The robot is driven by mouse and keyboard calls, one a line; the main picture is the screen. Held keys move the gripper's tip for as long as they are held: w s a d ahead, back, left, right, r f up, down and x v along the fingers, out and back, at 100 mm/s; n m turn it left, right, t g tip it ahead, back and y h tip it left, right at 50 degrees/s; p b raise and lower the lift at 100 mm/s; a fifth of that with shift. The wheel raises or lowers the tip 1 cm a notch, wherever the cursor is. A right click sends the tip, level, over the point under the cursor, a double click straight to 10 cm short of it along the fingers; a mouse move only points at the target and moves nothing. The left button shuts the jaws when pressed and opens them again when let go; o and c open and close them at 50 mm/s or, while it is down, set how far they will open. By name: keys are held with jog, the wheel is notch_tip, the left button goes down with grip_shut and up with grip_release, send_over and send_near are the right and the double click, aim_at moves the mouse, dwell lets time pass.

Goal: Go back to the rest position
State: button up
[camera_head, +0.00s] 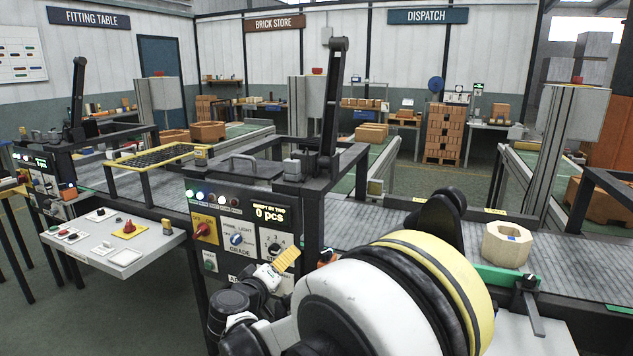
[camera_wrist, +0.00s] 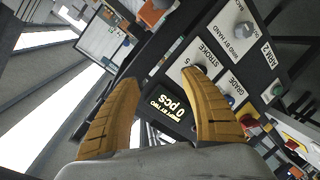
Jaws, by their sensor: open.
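My gripper (camera_head: 285,262) is in front of the dark control panel (camera_head: 262,213) in the head view, with its yellow finger near the panel's lower part. In the wrist view both yellow fingertips (camera_wrist: 163,100) stand wide apart with nothing between them, so the gripper is open and empty. The panel behind the fingers shows "0 pcs", a STROKE label and a GRADE label. My arm bends low in front of the panel and hides part of its lower right. I cannot tell the exact gap between the fingers and the panel.
A pale octagonal block (camera_head: 507,246) sits on the roller conveyor (camera_head: 590,272) to the right. A grey side console (camera_head: 115,248) with buttons juts out at left. A black upright lever (camera_head: 334,100) stands above the panel. Grey floor (camera_head: 60,320) shows at lower left.

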jog(key=s+d+r+m+g, duration=0.25)
jog(key=s+d, duration=0.45)
jog(key=d, duration=0.4)
jog(key=s+d+r+m+g, duration=0.1)
jog(key=s+d+r+g, duration=0.15)
jog(key=s+d, duration=0.6)
jog(key=s+d+f+m+g+y, duration=0.1)
jog(key=s+d, duration=0.3)
jog(key=s, duration=0.5)
jog(key=s+d+f+m+g+y, duration=0.1)
jog(key=s+d+f+m+y, duration=0.1)
jog(key=s, duration=0.8)
jog(key=shift+s+d+f+g+y, duration=0.25)
jog(key=shift+d+f+g+y, duration=0.05)
jog(key=shift+d+f+y, duration=0.65)
jog(key=shift+m, duration=0.25)
